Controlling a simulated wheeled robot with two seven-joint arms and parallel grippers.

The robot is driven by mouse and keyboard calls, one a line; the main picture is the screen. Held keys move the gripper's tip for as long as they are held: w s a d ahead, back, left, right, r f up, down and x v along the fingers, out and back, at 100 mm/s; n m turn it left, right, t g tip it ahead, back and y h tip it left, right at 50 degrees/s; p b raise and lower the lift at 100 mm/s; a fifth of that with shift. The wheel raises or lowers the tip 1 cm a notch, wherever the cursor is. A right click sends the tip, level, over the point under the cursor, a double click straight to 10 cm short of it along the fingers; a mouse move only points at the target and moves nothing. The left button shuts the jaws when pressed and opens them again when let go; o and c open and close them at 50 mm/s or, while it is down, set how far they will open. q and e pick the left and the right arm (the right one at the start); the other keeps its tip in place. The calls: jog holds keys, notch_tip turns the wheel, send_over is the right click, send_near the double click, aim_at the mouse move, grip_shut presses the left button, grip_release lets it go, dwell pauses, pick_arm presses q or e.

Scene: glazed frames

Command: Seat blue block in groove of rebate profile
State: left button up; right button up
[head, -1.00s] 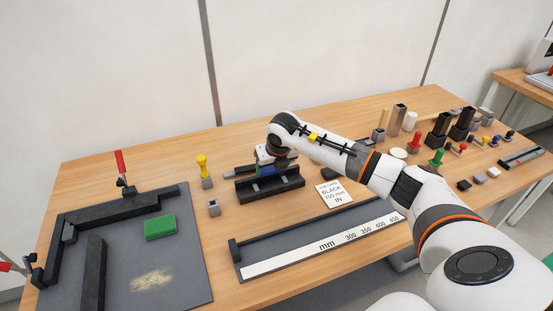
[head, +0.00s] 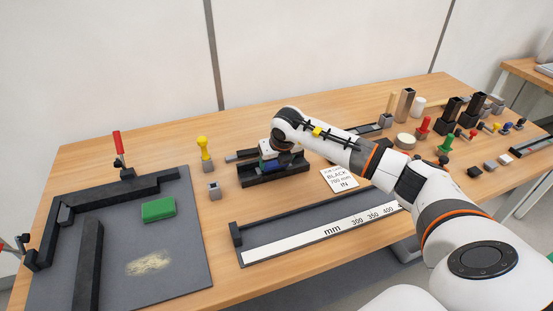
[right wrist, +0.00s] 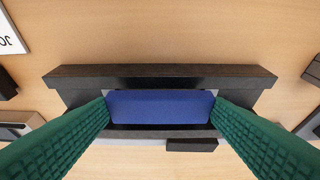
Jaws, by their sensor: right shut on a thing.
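The black rebate profile (head: 247,182) lies on the table, its long channel running left to right; it also shows in the right wrist view (right wrist: 160,73). My right gripper (head: 270,158) is over the middle of the profile. Its green ridged fingers are shut on the ends of the blue block (right wrist: 160,105). The block (head: 273,167) lies lengthwise along the profile, between its long walls as seen from the wrist. I cannot tell whether its underside touches the groove floor. My left gripper is not in view.
A yellow-handled tool (head: 204,147) and a small grey block (head: 214,191) stand left of the profile. A label card (head: 339,181) lies to the right, a millimetre rule (head: 320,236) in front. A green block (head: 158,210) rests on a dark mat (head: 190,265).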

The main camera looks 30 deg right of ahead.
jog(key=shift+f, duration=0.5)
jog(key=shift+f+b, duration=0.1)
jog(key=shift+b, duration=0.2)
jog(key=shift+f, duration=0.15)
jog(key=o, duration=1)
jog(key=shift+o, duration=0.2)
jog(key=w+p+v, duration=0.1)
jog(key=v, duration=1.6)
jog(key=shift+w+d+r, duration=0.15)
jog(key=shift+w+r, duration=0.15)
jog(key=shift+r, duration=0.35)
